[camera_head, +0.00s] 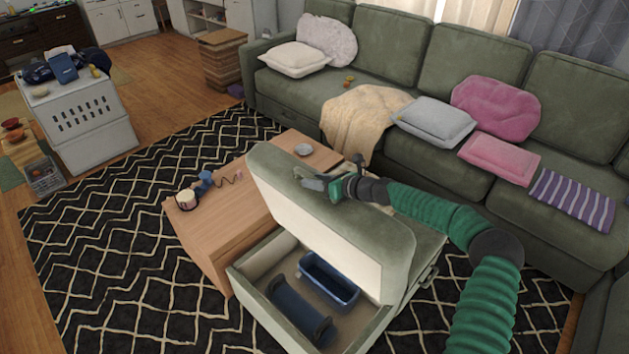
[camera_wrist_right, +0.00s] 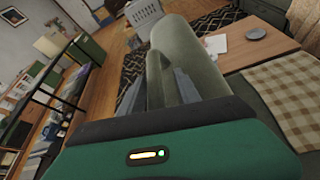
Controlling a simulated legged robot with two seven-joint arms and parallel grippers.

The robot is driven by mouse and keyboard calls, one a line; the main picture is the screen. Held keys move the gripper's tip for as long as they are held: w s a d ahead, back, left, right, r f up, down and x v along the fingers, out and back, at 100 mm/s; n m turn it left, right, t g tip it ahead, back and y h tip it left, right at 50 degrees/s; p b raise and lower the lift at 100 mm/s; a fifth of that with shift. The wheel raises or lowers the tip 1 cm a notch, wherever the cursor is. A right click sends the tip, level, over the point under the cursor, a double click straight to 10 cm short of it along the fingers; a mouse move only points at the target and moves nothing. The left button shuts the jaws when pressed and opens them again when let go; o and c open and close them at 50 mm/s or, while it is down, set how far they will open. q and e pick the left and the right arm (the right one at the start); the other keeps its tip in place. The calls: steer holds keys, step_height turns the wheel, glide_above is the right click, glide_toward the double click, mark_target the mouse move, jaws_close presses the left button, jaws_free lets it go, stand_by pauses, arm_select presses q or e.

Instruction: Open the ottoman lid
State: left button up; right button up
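The green ottoman (camera_head: 340,335) stands at the lower middle of the head view. Its lid (camera_head: 385,235) is raised and tilted up, with its pale inner face towards the opening. Inside are a dark blue bin (camera_head: 330,277) and a dark blue cylindrical item (camera_head: 298,312). My right gripper (camera_head: 315,182) is at the lid's outer side near the upper edge. In the right wrist view the lid (camera_wrist_right: 190,50) rises right in front of the grey fingers (camera_wrist_right: 158,92). Whether they are closed on it is unclear. My left gripper is not in view.
A wooden coffee table (camera_head: 225,225) with small items stands close to the ottoman's left. The green sectional (camera_head: 440,150) with cushions runs behind and to the right. A white crate-like unit (camera_head: 85,120) stands at the far left. Patterned rug (camera_head: 110,260) is clear at the left front.

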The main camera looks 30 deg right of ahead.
steer(key=shift+r, duration=0.15)
steer(key=shift+s+d+r, duration=0.1)
steer(key=shift+s, duration=0.1)
steer(key=v, duration=1.5)
steer(key=shift+s+d, duration=0.25)
steer(key=shift+d, duration=0.1)
steer(key=shift+s+r, duration=0.1)
steer(key=shift+s, duration=0.2)
steer(key=shift+d, duration=0.1)
